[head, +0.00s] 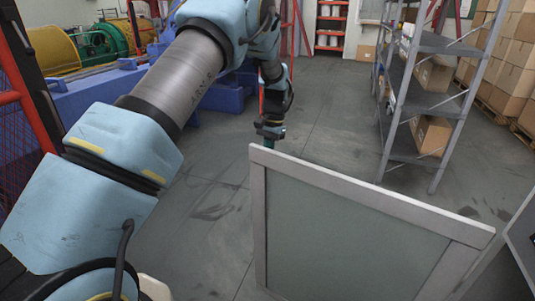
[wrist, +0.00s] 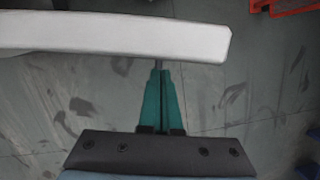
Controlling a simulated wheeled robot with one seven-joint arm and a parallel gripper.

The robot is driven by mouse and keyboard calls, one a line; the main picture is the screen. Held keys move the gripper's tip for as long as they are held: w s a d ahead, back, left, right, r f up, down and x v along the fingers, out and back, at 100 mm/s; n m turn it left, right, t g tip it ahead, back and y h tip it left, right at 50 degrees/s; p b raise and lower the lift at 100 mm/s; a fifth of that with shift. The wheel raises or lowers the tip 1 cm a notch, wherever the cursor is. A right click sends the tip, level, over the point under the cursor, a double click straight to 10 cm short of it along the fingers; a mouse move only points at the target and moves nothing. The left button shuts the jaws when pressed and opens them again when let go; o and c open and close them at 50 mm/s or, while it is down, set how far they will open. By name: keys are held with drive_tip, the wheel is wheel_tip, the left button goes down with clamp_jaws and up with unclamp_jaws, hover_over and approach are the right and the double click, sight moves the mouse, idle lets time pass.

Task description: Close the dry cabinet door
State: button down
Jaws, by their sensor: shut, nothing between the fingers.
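The dry cabinet door (head: 365,206), a grey glass panel in a pale frame, stands swung open in the lower right of the head view. A small part of the dark cabinet body (head: 522,240) shows at the right edge. My gripper (head: 269,142) is at the door's far left upper corner, partly hidden behind the frame. In the wrist view the teal fingers of my gripper (wrist: 161,80) are together and empty. Their tips lie close to the pale top edge of the door (wrist: 120,35); I cannot tell whether they touch it.
A grey metal shelf (head: 425,45) with cardboard boxes (head: 432,134) stands behind the door at right. Stacked boxes (head: 512,70) stand beyond it. Blue machinery (head: 105,95) and a red mesh guard (head: 22,100) are at left. The floor (head: 325,110) between is clear.

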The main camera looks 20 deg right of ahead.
sight(264, 177)
drive_tip(key=shift+p+x, duration=0.55)
drive_tip(key=shift+x, duration=2.2)
